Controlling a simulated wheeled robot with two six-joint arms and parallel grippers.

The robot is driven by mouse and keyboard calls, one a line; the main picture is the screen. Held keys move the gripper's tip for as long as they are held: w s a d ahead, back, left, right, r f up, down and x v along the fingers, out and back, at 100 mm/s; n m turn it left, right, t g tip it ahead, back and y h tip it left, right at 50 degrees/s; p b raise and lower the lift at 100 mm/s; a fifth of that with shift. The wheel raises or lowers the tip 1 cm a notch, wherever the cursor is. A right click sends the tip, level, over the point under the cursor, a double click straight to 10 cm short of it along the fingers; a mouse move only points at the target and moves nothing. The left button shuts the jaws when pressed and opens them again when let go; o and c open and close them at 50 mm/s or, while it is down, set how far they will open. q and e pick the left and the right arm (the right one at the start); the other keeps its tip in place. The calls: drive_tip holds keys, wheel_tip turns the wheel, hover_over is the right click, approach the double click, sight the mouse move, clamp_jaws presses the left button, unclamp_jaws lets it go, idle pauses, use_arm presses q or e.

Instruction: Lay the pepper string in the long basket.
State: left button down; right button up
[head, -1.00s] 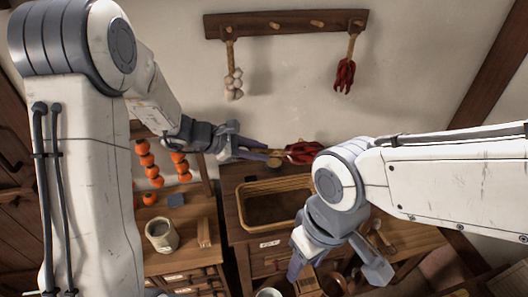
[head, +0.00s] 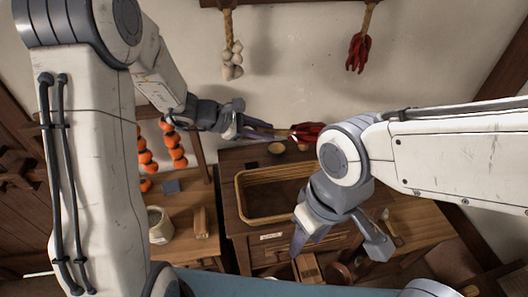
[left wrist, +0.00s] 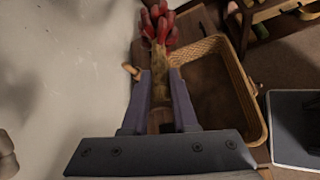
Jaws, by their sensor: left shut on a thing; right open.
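A red pepper string (head: 308,130) with a straw-coloured cord is held by my left gripper (head: 264,132), which is shut on the cord. The peppers point to the right, beyond the long basket's back edge in the head view. In the left wrist view the peppers (left wrist: 160,20) stick out past the fingertips, beside the basket. The long wicker basket (head: 238,200) stands on a wooden cabinet and looks empty; it also shows in the left wrist view (left wrist: 248,88). My right gripper (head: 338,248) is open and empty at the basket's front right, hiding its right end.
A peg rack (head: 290,3) on the wall holds a garlic string (head: 232,60) and another pepper string (head: 358,52).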

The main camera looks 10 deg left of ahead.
use_arm(q)
wheel_tip(320, 180, down, 16)
drive_tip(key=b, duration=1.2)
drive_tip(key=shift+b, duration=0.3)
drive_tip(key=shift+r, duration=0.15)
unclamp_jaws()
drive_tip(key=shift+s, duration=0.1)
idle(0.6)
drive_tip(key=shift+s+a+r+p, duration=0.45)
drive_tip(key=shift+a+r+p, duration=0.45)
drive_tip(key=shift+r, duration=0.25)
drive_tip(key=shift+s+a+r+p, duration=0.45)
drive_tip(key=shift+a+r+p, duration=0.4)
drive_tip(key=shift+r, duration=0.25)
drive_tip(key=shift+s+a+r+p, duration=0.45)
drive_tip(key=shift+a+r+p, duration=0.45)
drive_tip(key=shift+r, duration=0.25)
